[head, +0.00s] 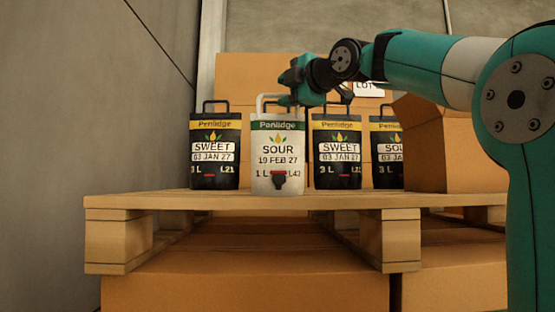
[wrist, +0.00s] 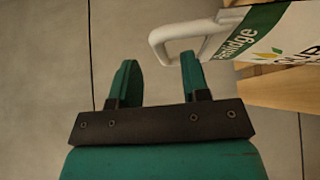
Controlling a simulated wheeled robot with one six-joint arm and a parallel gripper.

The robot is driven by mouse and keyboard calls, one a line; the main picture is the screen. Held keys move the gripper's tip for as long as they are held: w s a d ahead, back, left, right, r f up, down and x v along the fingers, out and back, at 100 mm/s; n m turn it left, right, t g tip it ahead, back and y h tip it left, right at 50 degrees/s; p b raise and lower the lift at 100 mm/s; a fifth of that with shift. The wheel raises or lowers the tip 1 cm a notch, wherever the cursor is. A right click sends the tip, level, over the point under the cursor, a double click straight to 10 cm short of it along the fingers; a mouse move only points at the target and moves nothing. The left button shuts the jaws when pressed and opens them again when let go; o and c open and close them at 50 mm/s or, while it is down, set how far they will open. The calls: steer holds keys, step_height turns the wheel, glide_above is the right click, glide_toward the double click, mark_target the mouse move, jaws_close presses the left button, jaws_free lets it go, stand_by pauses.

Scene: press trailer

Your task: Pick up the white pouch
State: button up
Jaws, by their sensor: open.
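The white pouch (head: 277,165) stands upright on the wooden pallet (head: 240,201), labelled SOUR, 19 FEB 27, 1 L, with a green band and a dark tap low on its front. Its pale loop handle (head: 262,99) rises from the top. My gripper (head: 287,88) is at the height of this handle, overlapping it in the head view. In the wrist view my gripper (wrist: 158,75) is open with nothing between its fingers. There the white pouch (wrist: 287,30) is at upper right, and its handle (wrist: 160,36) reaches past the right fingertip. I cannot tell whether they touch.
Black SWEET pouches stand left (head: 214,165) and right (head: 337,170) of the white one. Another dark pouch (head: 387,172) is partly hidden by a cardboard box (head: 460,155). Larger boxes (head: 235,85) stand behind. A grey wall is at left.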

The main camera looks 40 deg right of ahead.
mark_target(278, 95)
steer(key=w+p, duration=0.1)
steer(key=w, duration=0.2)
steer(key=shift+w+f, duration=0.1)
steer(key=shift+w, duration=0.3)
jaws_close()
stand_by(1.0)
